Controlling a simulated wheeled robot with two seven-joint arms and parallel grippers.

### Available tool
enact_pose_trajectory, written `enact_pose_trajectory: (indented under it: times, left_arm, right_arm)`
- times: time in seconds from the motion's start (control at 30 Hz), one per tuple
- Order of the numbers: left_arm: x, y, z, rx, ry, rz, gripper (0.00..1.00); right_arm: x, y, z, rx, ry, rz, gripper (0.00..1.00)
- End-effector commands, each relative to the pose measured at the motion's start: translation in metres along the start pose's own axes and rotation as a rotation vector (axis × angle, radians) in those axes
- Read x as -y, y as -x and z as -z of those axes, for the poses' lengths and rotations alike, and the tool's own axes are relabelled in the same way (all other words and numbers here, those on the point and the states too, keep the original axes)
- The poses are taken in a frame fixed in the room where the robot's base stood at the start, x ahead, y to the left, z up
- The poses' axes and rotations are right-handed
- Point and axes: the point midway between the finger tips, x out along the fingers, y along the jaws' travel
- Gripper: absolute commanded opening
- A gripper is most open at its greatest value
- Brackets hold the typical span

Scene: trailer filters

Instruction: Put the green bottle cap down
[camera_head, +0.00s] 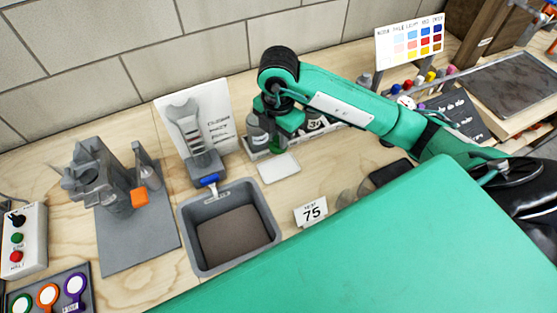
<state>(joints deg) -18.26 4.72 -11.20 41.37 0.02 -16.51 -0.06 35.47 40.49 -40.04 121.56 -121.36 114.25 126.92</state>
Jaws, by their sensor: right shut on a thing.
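My right arm comes in from the right, and its gripper (277,139) points down at the back of the bench. It is shut on the green bottle cap (276,147), which shows only as a small green patch below the gripper. The gripper and the bottles beside it hide the rest. A white pad (280,168) lies just in front of the gripper. I cannot tell whether the cap touches anything below it. My left gripper is not in view.
Grey bottles (257,131) stand close by the gripper. A grey bin (226,226) with a brown bottom is in front to the left. A card reading 75 (311,212) stands right of it. A grey fixture (118,195) is at the left. Bare wood lies between bin and card.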

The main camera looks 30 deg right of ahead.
Motion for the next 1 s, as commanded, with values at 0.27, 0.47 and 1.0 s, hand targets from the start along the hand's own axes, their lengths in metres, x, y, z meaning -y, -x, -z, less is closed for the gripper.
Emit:
enact_pose_trajectory:
  times: [0.27,0.47,1.0]
  left_arm:
    - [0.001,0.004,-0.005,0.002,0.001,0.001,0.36]
    - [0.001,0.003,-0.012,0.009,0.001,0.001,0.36]
    - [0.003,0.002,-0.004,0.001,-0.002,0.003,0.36]
  right_arm:
    - [0.001,-0.054,-0.001,0.001,0.0,0.005,0.0]
    - [0.001,-0.068,0.0,0.001,0.0,0.005,0.0]
    - [0.001,-0.105,0.0,0.002,0.001,0.003,0.0]
